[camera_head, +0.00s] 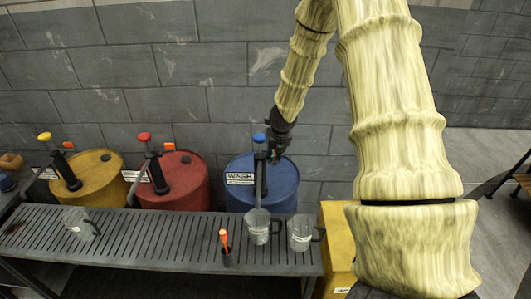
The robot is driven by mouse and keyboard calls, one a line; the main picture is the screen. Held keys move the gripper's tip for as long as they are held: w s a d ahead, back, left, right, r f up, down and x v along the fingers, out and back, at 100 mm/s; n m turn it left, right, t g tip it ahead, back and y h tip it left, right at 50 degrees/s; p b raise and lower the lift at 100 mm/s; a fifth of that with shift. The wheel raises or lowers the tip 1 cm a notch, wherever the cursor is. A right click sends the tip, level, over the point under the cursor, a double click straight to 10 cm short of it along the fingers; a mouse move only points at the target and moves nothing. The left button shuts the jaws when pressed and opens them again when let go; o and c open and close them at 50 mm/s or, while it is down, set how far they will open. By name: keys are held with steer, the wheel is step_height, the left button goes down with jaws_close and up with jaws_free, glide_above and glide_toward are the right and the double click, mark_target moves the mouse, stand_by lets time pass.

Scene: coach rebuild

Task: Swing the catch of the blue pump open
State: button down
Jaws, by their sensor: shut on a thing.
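The blue pump (259,138) stands on the blue drum (282,185), its spout reaching down toward the grated bench. The drum bears a white WASH label. My gripper (276,157) is at the right side of the pump head, coming down from above. It is shut on the pump's catch, which it hides; the yellow and red pumps show a small orange piece at that same place. The catch's angle cannot be told.
A yellow drum (98,165) and a red drum (190,180) with pumps stand to the left. The grated bench (150,238) in front holds clear jugs (258,228) and an orange-handled tool (224,239). A yellow cabinet (338,248) is at right, partly behind my arm.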

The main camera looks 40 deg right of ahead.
stand_by(0.5)
steer(key=c, duration=1.5)
jaws_free()
steer(key=shift+w, duration=0.1)
steer(key=shift+r, duration=0.15)
steer(key=shift+v, duration=5.8)
